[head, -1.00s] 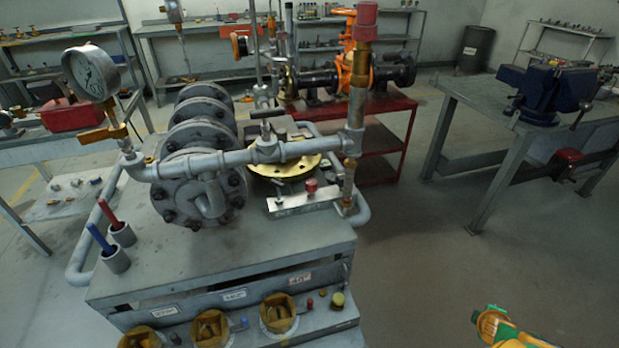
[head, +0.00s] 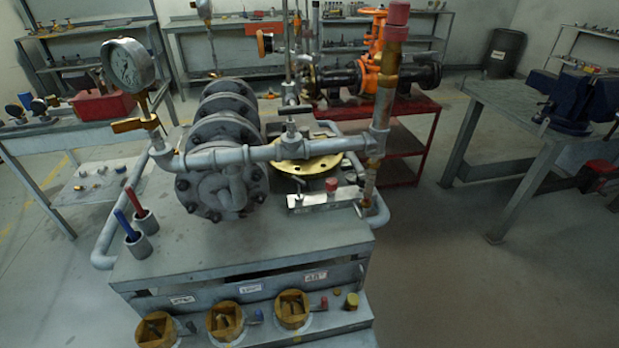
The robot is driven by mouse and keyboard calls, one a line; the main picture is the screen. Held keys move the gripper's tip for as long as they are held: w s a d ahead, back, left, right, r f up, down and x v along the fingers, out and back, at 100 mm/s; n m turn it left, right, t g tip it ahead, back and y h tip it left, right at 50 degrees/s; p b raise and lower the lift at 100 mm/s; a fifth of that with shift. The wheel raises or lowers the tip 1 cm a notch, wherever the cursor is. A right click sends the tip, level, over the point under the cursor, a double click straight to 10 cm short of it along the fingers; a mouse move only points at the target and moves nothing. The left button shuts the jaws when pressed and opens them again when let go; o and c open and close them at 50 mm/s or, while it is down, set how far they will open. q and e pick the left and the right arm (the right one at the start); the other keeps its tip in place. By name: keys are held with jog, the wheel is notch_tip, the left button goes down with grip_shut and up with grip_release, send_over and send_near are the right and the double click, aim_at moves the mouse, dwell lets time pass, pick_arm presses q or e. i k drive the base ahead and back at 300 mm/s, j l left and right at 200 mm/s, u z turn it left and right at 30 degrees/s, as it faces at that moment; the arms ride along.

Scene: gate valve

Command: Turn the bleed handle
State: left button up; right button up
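A grey pipe (head: 245,155) runs across the top of the flanged valve assembly on the bench. A yellow-brass lever (head: 134,125) sticks out to the left below the round pressure gauge (head: 127,66). I cannot tell for sure which of these is the bleed handle. A red cap (head: 397,15) tops the upright pipe at the right. Neither of my grippers is in view, and nothing touches the pipework.
The grey bench (head: 240,250) carries red and blue markers in cups (head: 140,222) and several brass sockets (head: 225,320) along its front. A table with a blue vise (head: 578,100) stands at the right. A red cart (head: 405,150) stands behind. The floor at the right (head: 450,280) is clear.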

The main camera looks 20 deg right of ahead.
aim_at(299, 182)
jog(key=k+j+z, duration=0.1)
jog(key=z, duration=0.3)
jog(key=k+j+z, duration=0.1)
jog(key=j+z, duration=0.15)
jog(key=z, duration=0.15)
jog(key=k+j+z, duration=0.15)
jog(key=z, duration=0.25)
jog(key=k+j+z, duration=0.1)
jog(key=z, duration=0.3)
jog(key=k+z, duration=0.2)
jog(key=z, duration=0.2)
